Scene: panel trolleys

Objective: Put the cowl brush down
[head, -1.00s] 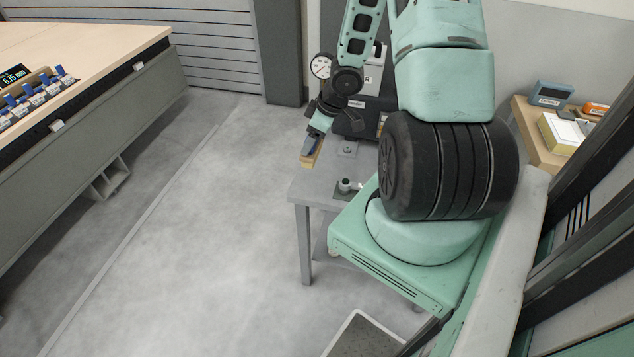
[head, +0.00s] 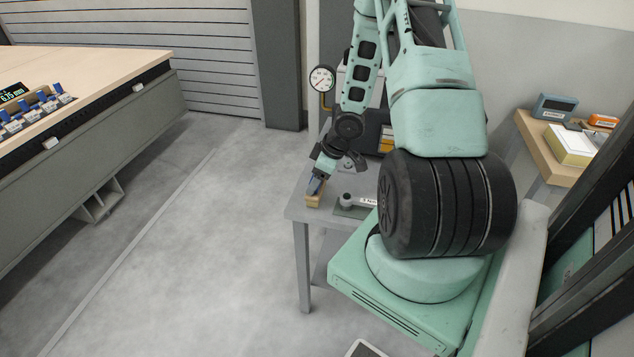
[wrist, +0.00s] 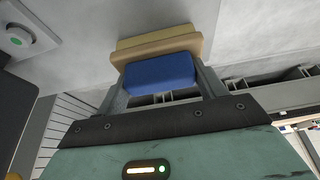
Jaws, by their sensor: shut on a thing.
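The cowl brush, a tan block with a blue grip, is held in my gripper (head: 317,186). In the head view the brush (head: 313,201) is at the left edge of the grey table (head: 297,212), low over the top or touching it; I cannot tell which. In the wrist view my gripper (wrist: 162,82) has one finger on each side of the blue grip, and the tan part of the brush (wrist: 158,42) extends beyond the fingertips. The underside of the brush is hidden.
A small dark fixture with a round grey knob (head: 346,200) stands on the table just right of the brush. A dial gauge (head: 321,79) stands behind. A wooden shelf (head: 545,150) with boxes is at right, and a long workbench (head: 90,62) at left. The floor between is clear.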

